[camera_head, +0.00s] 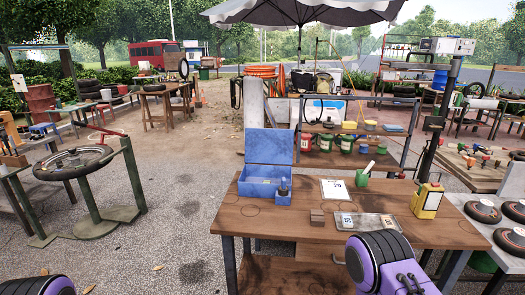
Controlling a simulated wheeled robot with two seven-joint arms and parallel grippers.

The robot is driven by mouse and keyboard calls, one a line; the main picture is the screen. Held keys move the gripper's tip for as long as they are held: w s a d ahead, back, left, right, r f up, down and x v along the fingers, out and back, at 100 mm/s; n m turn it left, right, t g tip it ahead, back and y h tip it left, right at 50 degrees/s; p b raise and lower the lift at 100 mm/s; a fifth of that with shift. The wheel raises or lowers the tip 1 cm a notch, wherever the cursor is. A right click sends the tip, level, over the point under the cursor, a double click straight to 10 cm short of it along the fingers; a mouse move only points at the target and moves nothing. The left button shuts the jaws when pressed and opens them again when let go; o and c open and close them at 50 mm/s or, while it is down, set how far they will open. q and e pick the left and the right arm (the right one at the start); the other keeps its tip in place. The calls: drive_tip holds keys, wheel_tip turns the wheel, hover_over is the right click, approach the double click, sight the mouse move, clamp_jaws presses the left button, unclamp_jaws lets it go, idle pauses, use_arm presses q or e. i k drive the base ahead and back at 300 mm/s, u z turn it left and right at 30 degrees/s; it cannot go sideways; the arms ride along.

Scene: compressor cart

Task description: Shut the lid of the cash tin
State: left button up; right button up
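The blue cash tin (258,186) stands on the back left part of the wooden workbench. Its lid (269,147) is open and stands roughly upright at the back of the tin, with the inside facing me. A small blue block or cup with a dark object (283,187) is at the tin's front right corner; I cannot tell if it is joined to the tin. Only purple and black parts of my arms show at the bottom left and bottom right. Neither gripper's fingers are in view, and nothing of mine touches the tin.
A shelf with pots stands behind. The bench's front left is clear.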

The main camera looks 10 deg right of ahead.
sight(262, 145)
drive_tip(key=u, duration=0.95)
drive_tip(key=i, duration=3.5)
drive_tip(key=z, duration=1.3)
drive_tip(key=i, duration=2.2)
drive_tip(key=z, duration=3.75)
drive_tip(key=i, duration=0.5)
